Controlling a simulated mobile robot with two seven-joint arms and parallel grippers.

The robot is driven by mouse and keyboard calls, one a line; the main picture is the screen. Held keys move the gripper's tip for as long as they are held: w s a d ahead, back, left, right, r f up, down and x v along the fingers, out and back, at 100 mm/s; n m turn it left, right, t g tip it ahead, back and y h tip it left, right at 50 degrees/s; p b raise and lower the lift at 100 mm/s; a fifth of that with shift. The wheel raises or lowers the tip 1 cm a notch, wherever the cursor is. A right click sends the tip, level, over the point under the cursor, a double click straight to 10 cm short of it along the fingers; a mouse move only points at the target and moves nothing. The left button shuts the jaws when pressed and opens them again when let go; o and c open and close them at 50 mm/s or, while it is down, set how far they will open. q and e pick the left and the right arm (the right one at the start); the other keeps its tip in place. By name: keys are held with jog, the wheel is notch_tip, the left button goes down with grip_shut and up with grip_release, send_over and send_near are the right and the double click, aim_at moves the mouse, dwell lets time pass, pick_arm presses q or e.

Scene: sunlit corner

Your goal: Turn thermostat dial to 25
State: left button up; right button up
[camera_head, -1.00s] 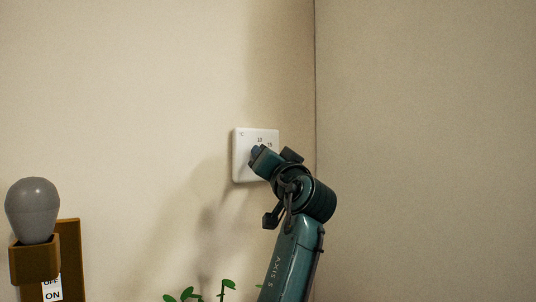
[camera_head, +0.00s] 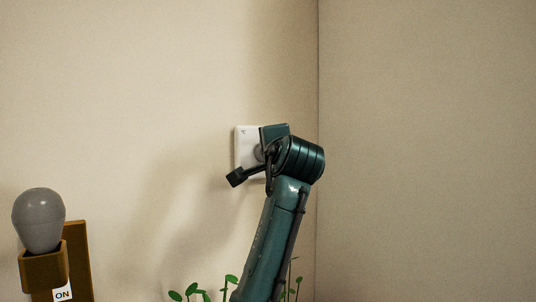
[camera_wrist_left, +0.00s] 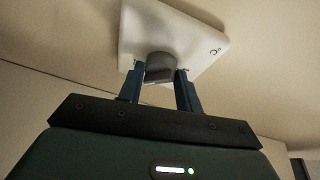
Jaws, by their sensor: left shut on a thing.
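The thermostat is a white square plate (camera_head: 243,146) on the wall, left of the room corner; it also fills the top of the left wrist view (camera_wrist_left: 190,38). Its round grey dial (camera_wrist_left: 160,64) sticks out from the plate. My left gripper (camera_wrist_left: 160,75) is shut on the dial, with one blue finger on each side. In the head view my left wrist covers the fingers and most of the plate's right side. A small °C mark shows at the plate's upper left, but the number marks are hidden and I cannot read the dial's setting. My right gripper is in neither view.
A grey bulb (camera_head: 39,219) in a brown wooden holder stands at lower left, with a label reading ON below it. Green plant leaves (camera_head: 190,291) show at the bottom, around my forearm. The wall around the thermostat is bare.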

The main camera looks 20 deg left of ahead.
pick_arm(q)
jog(key=shift+r+m+g, duration=0.25)
jog(key=shift+m+g, duration=0.05)
jog(key=shift+m, duration=0.6)
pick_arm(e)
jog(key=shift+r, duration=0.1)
pick_arm(q)
jog(key=o, duration=1)
jog(key=shift+f, duration=0.15)
jog(key=shift+d, duration=0.1)
jog(key=b+v, duration=0.1)
jog(key=v, duration=0.3)
jog(key=b+v, duration=0.1)
jog(key=v, duration=0.3)
jog(key=b+v, duration=0.2)
jog(key=v, duration=0.3)
jog(key=shift+s+r, duration=0.1)
jog(key=shift+r, duration=0.15)
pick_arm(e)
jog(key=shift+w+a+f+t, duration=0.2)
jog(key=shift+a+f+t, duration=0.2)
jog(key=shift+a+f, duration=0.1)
